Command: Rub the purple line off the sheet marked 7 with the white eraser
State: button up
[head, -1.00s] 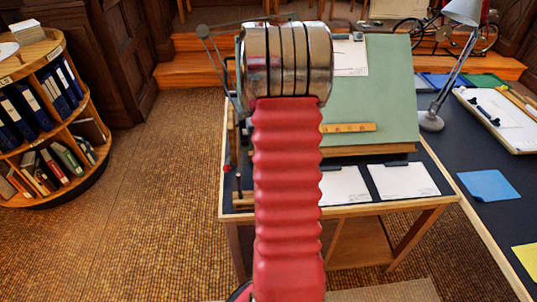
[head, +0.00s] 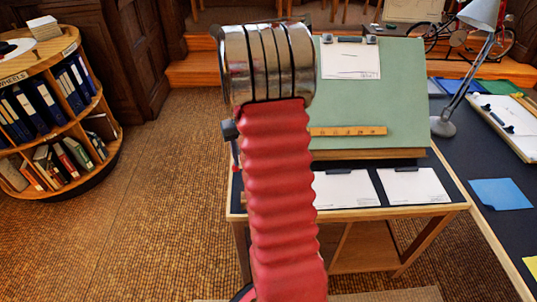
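A white sheet (head: 350,60) is clipped to the top of the tilted green drafting board (head: 400,100); it bears short dark marks and small print. Two more white sheets, one left (head: 345,189) and one right (head: 415,187), lie on the dark desk top below the board, each with a dark clip at its top. I cannot read a 7 on any sheet or make out a purple line. I cannot make out the white eraser. My red arm and metal wrist stand upright in front of the board's left side. My gripper's fingers do not show.
A wooden ruler (head: 347,131) rests low on the board. A grey lamp (head: 442,128) stands right of it on the dark side table. A blue sheet (head: 500,194) and a white board in a tray (head: 508,125) lie there. A round bookshelf (head: 60,160) stands left; floor between is clear.

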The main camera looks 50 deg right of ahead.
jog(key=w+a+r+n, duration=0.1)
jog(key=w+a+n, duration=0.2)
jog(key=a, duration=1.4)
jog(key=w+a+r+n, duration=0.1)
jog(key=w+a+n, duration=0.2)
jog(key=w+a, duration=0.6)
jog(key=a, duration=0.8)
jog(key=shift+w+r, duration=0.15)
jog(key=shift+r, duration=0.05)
